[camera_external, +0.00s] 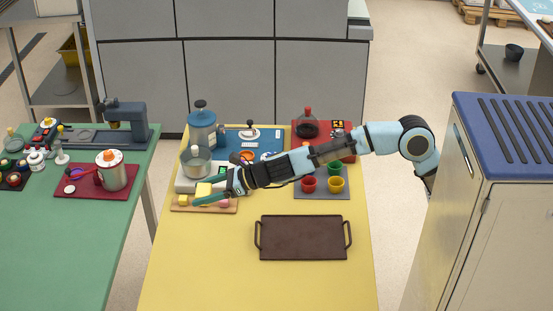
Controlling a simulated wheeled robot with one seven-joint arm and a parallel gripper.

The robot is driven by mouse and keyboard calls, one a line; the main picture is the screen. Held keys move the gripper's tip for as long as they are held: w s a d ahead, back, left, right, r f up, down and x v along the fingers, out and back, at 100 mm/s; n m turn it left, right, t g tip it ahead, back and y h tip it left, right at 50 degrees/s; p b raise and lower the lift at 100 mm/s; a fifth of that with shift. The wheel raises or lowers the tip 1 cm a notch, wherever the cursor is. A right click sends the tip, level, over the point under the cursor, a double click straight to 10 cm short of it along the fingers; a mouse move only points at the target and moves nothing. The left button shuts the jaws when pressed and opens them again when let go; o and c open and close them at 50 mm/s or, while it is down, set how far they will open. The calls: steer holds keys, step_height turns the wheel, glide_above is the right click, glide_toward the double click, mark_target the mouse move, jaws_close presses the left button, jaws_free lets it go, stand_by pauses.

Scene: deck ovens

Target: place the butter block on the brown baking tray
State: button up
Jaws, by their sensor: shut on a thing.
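A yellow block, which looks like the butter block (203,189), is between the fingers of my gripper (205,195). My gripper is shut on it, over the small wooden board (210,209) at the left edge of the yellow table. I cannot tell whether the block is clear of the board. The brown baking tray (302,238) lies flat and empty, with a handle at each end, to the right of and nearer than my gripper.
A smaller yellow piece (183,199) and a pink piece (225,204) are on the board. A scale with a bowl (196,165) stands just behind it. Coloured cups (336,184) stand behind the tray on a grey mat (317,195). The yellow table's front (200,270) is clear.

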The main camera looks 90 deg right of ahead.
steer(key=shift+s+f+n+y, duration=0.4)
steer(key=shift+s+n+y, duration=0.1)
steer(key=shift+s+n, duration=0.15)
steer(key=shift+s+y, duration=0.5)
steer(key=shift+s, duration=0.1)
steer(key=n+g+y+p, duration=0.4)
steer(key=n+y+p, duration=0.1)
steer(key=n+y, duration=0.25)
glide_above(303, 237)
steer(key=shift+h, duration=0.25)
step_height(303, 237, down, 10)
steer(key=shift+r, duration=0.15)
steer(key=shift+f+b, duration=0.5)
steer(key=shift+f, duration=1.7)
steer(key=shift+f, duration=0.1)
steer(key=o, duration=1.3)
